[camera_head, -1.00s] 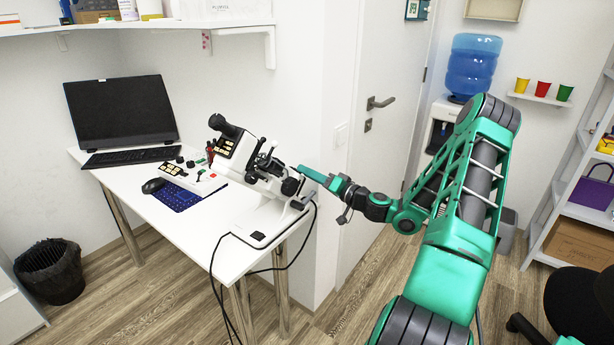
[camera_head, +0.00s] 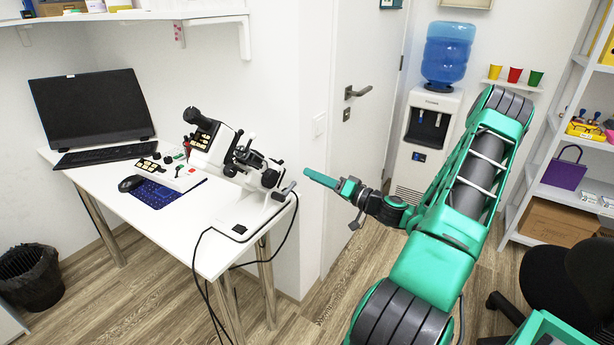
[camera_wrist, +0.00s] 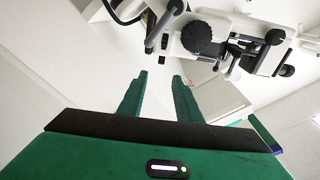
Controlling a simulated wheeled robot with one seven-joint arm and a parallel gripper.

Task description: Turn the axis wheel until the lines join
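The white and black lens-measuring instrument (camera_head: 212,140) stands tilted on the table's right end. Its dark round knob (camera_head: 270,178) faces my arm; a black ribbed knob also shows in the wrist view (camera_wrist: 200,38). I cannot tell which knob is the axis wheel. The lines are not visible in either view. My gripper (camera_head: 318,180) is right of the instrument, apart from it. In the wrist view its two green fingers (camera_wrist: 160,92) are spread with nothing between them, and the instrument is beyond their tips.
The white table (camera_head: 165,215) also holds a monitor (camera_head: 90,108), a keyboard (camera_head: 106,154), a mouse (camera_head: 131,183) and a control panel (camera_head: 178,172). A black cable (camera_head: 196,262) hangs off its front. A door (camera_head: 375,60) and water cooler (camera_head: 430,130) stand behind my arm.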

